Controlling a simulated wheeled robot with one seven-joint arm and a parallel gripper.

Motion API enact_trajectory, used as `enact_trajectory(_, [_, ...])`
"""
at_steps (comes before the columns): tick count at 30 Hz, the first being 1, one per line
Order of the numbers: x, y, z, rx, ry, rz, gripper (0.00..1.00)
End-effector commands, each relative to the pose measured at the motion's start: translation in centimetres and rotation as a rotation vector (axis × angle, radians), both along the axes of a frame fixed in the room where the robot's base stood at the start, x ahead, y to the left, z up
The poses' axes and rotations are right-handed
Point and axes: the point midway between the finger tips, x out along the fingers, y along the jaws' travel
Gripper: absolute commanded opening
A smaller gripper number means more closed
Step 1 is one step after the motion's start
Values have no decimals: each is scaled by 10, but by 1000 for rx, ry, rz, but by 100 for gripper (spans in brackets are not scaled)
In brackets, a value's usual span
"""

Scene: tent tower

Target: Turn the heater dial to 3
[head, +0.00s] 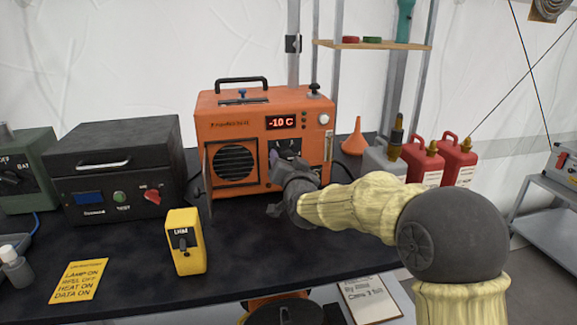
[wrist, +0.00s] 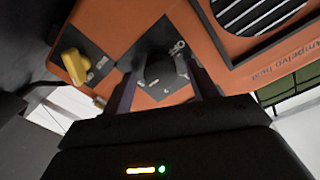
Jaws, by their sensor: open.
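The heater (head: 211,121) is an orange box on the black table, with a round grille and a red display reading "-10 C". Its dark dial panel (head: 289,146) is partly hidden behind my gripper (head: 274,163) in the head view. In the wrist view the orange front fills the top, and a dark rounded dial (wrist: 160,73) sits on a black plate with pale marks. My gripper (wrist: 165,85) is open, one finger on each side of this dial. I cannot tell whether the fingers touch it. The number it points to is not readable.
A yellow knob (wrist: 74,66) is beside the dial in the wrist view. A black box (head: 112,170) with a red knob and a yellow lamp switch (head: 185,243) stand left of the heater. Red cans (head: 422,160) and an orange funnel (head: 355,139) stand right.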

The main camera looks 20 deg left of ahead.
Motion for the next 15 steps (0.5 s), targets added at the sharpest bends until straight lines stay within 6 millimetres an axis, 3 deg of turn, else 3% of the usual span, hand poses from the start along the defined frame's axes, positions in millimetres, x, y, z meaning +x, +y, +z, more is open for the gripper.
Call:
enact_trajectory(7, [-13, -8, 2, 0, -1, 0, 59])
enact_trajectory(15, [-49, -29, 1, -1, -2, 0, 59])
